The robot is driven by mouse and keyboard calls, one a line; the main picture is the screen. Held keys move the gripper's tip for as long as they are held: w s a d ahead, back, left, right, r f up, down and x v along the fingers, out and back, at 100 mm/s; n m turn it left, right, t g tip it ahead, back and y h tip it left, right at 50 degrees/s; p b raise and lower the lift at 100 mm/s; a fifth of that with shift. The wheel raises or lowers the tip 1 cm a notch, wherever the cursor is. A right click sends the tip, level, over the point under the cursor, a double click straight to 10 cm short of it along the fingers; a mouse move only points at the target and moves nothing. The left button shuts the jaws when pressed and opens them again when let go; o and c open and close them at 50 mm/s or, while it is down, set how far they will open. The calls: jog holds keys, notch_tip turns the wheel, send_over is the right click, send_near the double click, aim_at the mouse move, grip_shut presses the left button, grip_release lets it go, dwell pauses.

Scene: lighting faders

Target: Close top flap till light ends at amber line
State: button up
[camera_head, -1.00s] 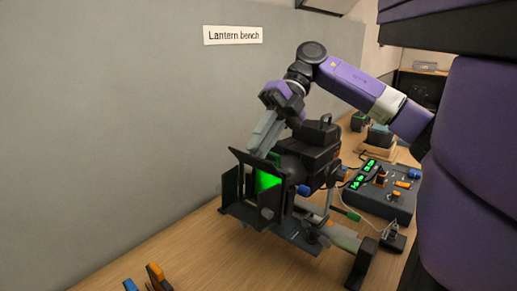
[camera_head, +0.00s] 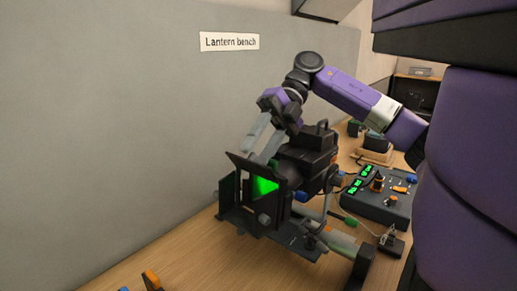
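The black stage lantern (camera_head: 306,155) stands on the bench with flaps around its front, and green light glows in its opening (camera_head: 263,186). The top flap (camera_head: 249,167) is tilted up and forward over the opening. My gripper (camera_head: 261,145) reaches down from above, its long grey fingers at or just behind the top flap's edge. The fingers look apart, with a gap between them; whether they touch the flap is unclear. No amber line and no end of the beam can be made out in this view.
A control box (camera_head: 376,192) with green displays and knobs sits right of the lantern. A small orange-and-black object (camera_head: 152,281) lies at the front left. The grey wall (camera_head: 120,120) rises behind; bare wooden bench (camera_head: 180,255) lies left of the lantern.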

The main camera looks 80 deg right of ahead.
jog(key=b+v, duration=0.1)
jog(key=v, duration=0.6)
jog(key=shift+d+r, duration=0.25)
jog(key=shift+d, duration=0.05)
jog(key=shift+s, duration=0.15)
